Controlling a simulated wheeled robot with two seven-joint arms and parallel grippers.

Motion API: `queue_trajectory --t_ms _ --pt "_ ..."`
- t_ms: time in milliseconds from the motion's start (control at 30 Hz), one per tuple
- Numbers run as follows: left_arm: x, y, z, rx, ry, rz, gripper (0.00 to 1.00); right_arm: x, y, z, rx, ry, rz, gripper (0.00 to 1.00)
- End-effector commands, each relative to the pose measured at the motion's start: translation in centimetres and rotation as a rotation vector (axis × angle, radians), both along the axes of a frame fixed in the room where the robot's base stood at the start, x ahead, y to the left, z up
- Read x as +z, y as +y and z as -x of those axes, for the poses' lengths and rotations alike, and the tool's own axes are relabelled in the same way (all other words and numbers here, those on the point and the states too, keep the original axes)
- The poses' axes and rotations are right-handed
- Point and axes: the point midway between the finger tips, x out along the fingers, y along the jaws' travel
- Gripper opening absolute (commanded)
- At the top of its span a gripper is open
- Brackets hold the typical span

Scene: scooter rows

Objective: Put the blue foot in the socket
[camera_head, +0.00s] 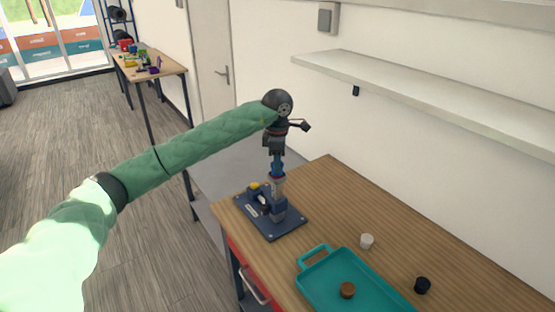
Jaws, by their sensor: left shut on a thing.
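I cannot tell whether the foot touches the tube. My right gripper is not in view.
A teal tray (313,256) with a brown round piece (347,290) lies in front. A white piece (367,241) and a black piece (422,285) stand on the table (330,190). A grey shelf (430,100) juts from the wall above. The table's back is clear.

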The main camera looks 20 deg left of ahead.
Motion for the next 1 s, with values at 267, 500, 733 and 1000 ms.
queue_trajectory --t_ms 267,500,733,1000 --pt "-0.7 0.0 0.0 0.0 -0.001 0.0 0.09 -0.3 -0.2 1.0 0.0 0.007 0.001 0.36" --pt "-0.8 0.0 0.0 0.0 0.0 -0.001 0.09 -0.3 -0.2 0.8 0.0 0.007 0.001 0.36" --pt "-0.9 0.0 0.0 0.0 0.0 -0.001 0.35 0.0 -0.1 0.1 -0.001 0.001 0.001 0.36" --pt "-0.9 0.0 0.0 0.0 0.0 -0.001 0.53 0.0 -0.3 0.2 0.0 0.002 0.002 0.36"
